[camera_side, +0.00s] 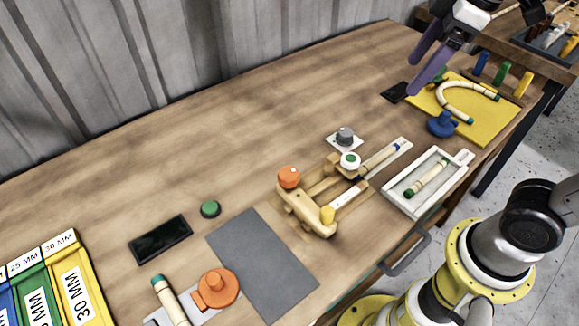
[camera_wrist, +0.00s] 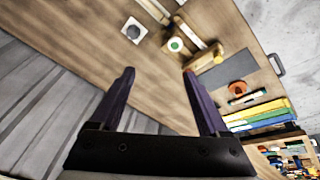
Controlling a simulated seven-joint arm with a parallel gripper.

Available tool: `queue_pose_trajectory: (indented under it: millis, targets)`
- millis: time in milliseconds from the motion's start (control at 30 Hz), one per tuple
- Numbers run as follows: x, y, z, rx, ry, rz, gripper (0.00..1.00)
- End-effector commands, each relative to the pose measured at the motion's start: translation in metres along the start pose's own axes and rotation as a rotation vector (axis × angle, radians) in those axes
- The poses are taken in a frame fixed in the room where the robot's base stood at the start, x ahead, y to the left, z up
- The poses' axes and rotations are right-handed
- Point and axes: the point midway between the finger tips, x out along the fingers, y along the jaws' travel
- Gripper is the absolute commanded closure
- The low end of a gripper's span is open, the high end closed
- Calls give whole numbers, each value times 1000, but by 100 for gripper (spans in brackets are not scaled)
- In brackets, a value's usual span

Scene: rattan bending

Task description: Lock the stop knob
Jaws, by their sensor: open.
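A wooden bending jig (camera_side: 309,213) sits mid-table with an orange round knob (camera_side: 288,177) at its left end, a yellow peg (camera_side: 327,214) in front and a white knob with a green centre (camera_side: 349,160) at its far side. A grey knob (camera_side: 345,136) stands on a white plate just behind. Which knob is the stop knob is not marked. My gripper (camera_side: 411,77), with purple fingers, is open and empty, above the table's far right, apart from the knobs. In the wrist view the fingers (camera_wrist: 158,71) are spread, with the white-green knob (camera_wrist: 175,44) and grey knob (camera_wrist: 133,31) beyond.
A white tray (camera_side: 386,196) holds a rattan piece right of the jig. A yellow board (camera_side: 494,124) with a bent rattan and a blue knob (camera_side: 441,123) lies far right. A grey mat (camera_side: 262,265) and orange clamp (camera_side: 217,288) lie nearer.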

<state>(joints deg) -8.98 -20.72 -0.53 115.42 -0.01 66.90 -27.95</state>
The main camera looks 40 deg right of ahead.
Motion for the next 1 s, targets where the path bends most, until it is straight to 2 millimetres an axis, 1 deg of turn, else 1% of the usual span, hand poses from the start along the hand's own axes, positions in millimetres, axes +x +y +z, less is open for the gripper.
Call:
queue_pose_trajectory:
  millis: [33, 133, 200, 300, 433, 533, 600, 700, 767, 867, 1000]
  targets:
    - [5, 0, -21, -66, -23, -25, 21]
    - [16, -4, -57, -188, -63, -69, 21]
    - [27, -10, -82, -266, -90, -100, 21]
    - [48, -24, -115, -364, -129, -141, 21]
    - [79, -48, -145, -448, -177, -184, 21]
    - [99, -64, -157, -488, -207, -206, 21]
    - [110, -74, -158, -509, -229, -219, 21]
    - [119, -84, -158, -529, -246, -230, 21]
    - [121, -86, -157, -532, -245, -230, 21]
    - [130, -87, -153, -531, -248, -231, 21]
    - [153, -90, -146, -530, -249, -232, 21]
